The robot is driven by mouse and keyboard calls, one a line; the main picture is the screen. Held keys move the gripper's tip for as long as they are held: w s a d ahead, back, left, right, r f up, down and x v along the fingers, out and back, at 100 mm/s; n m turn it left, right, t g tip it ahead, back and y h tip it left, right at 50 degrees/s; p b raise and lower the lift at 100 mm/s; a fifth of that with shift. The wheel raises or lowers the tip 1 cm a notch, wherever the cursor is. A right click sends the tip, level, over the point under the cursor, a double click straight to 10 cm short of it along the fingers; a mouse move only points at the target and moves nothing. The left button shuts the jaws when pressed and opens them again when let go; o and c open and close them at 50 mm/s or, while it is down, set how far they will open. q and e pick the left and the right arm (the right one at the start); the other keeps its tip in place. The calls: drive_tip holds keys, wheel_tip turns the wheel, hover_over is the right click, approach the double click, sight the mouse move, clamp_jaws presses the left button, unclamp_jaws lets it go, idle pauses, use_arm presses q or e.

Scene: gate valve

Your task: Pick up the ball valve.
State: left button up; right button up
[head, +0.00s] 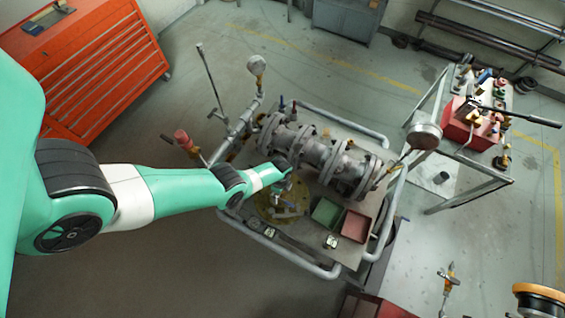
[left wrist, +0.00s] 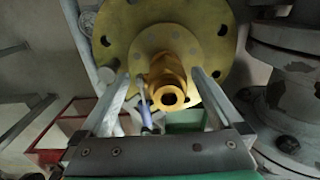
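In the left wrist view, a brass ball valve (left wrist: 168,82) with a blue handle (left wrist: 145,112) shows between my left gripper's fingers, in front of a round yellow flange (left wrist: 118,22). My left gripper (left wrist: 160,76) is open, with one finger on each side of the valve. I cannot tell whether either finger touches it. In the head view, my left gripper (head: 286,203) is over the yellow flange (head: 266,207) on the cart; the valve is too small or hidden to make out there. My right gripper is not in view.
A large grey flanged pipe assembly (head: 318,153) lies on the cart just beside my left gripper. A green tray (head: 326,213) and a red tray (head: 355,226) sit nearby. Grey tube rails (head: 290,262) edge the cart. A red tool cabinet (head: 90,62) stands at upper left.

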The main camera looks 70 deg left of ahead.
use_arm(q)
clamp_jaws()
idle(0.3)
drive_tip(key=shift+r, duration=0.1)
